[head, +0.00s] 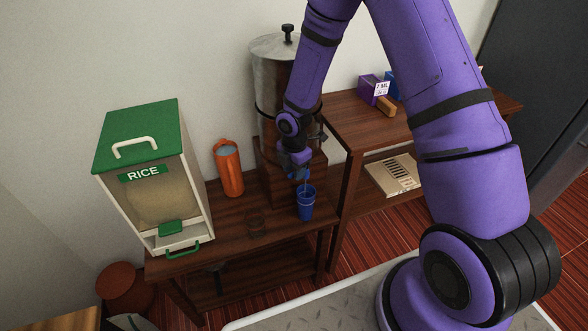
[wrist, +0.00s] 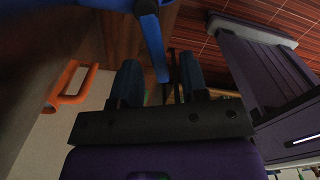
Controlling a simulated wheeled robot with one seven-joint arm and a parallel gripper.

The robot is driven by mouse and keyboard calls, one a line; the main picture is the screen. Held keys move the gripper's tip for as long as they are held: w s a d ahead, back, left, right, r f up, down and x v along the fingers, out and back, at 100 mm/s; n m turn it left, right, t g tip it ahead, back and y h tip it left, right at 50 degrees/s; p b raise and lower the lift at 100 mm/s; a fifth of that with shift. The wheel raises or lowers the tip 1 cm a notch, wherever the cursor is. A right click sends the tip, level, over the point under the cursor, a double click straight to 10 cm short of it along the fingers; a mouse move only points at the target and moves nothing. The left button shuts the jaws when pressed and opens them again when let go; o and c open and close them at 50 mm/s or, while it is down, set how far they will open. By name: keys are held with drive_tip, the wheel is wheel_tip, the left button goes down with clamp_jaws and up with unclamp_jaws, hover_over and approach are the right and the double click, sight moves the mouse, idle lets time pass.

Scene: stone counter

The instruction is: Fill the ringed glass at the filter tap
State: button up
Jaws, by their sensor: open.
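The metal filter urn (head: 272,75) stands on a wooden block at the back of the low dark table. A blue glass (head: 306,208) with bands around it stands upright below the tap area, near the table's right edge. A thin blue line that looks like a stream runs down into its mouth; its fill level is hidden. My gripper (head: 297,168) is at the tap, just above the glass, and hides most of the tap. In the wrist view its fingers (wrist: 160,78) are apart, with a blue lever-like part (wrist: 154,45) between them; contact is unclear.
An orange jug (head: 229,168) and a green-topped rice dispenser (head: 150,185) stand farther left. A taller table (head: 350,120) with boxes adjoins on the right.

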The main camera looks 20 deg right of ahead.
drive_tip(key=shift+c, duration=0.4)
clamp_jaws()
drive_tip(key=shift+s, duration=0.1)
drive_tip(key=shift+s+d+n, duration=0.25)
drive_tip(key=shift+s+n, duration=0.05)
drive_tip(key=shift+n, duration=0.6)
drive_tip(key=shift+s+d+n, duration=0.2)
drive_tip(key=shift+s+n, duration=0.1)
drive_tip(key=shift+n, duration=0.6)
drive_tip(key=shift+o, duration=0.4)
unclamp_jaws()
wheel_tip(320, 180, up, 11)
